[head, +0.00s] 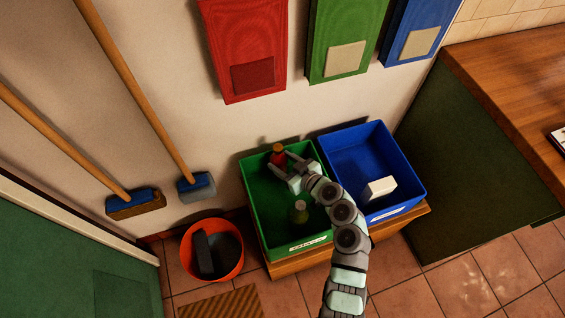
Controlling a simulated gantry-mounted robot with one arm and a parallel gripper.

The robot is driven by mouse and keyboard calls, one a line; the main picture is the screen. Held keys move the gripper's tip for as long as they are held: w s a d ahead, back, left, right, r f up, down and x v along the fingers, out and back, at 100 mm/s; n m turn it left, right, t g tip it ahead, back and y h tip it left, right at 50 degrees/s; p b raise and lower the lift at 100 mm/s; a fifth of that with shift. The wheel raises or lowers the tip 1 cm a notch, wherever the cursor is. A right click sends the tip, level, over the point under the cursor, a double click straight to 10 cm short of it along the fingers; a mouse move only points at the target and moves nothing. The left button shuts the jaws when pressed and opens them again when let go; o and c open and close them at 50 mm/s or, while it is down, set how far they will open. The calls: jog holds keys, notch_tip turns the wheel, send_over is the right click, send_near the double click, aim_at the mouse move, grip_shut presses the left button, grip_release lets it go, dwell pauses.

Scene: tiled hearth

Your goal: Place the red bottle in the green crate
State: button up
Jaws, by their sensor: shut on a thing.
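My gripper (283,160) reaches over the crate from the front right and is shut on the red bottle. The bottle is within the crate's outline, near its back wall. I cannot tell whether its base touches the crate floor. A green bottle (300,212) stands inside the crate nearer the front.
A blue crate (344,152) holding a white box (379,189) stands right of the green crate on a wooden platform (300,262). An orange bucket (237,267) stands at the left, below two brooms (135,202). Red, green and blue panels (345,35) hang above.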

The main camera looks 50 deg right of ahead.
aim_at(284, 163)
jog(key=shift+r, duration=0.1)
jog(key=shift+d, duration=0.1)
jog(key=shift+f+b, duration=0.35)
jog(key=shift+b, duration=0.1)
jog(key=shift+f+b, duration=0.3)
jog(key=shift+b, duration=0.2)
jog(key=o, duration=1.6)
jog(key=shift+r, duration=0.2)
jog(key=shift+r+p, duration=0.55)
jog(key=shift+p, duration=0.5)
jog(key=shift+p+v, duration=0.4)
jog(key=shift+v, duration=2.25)
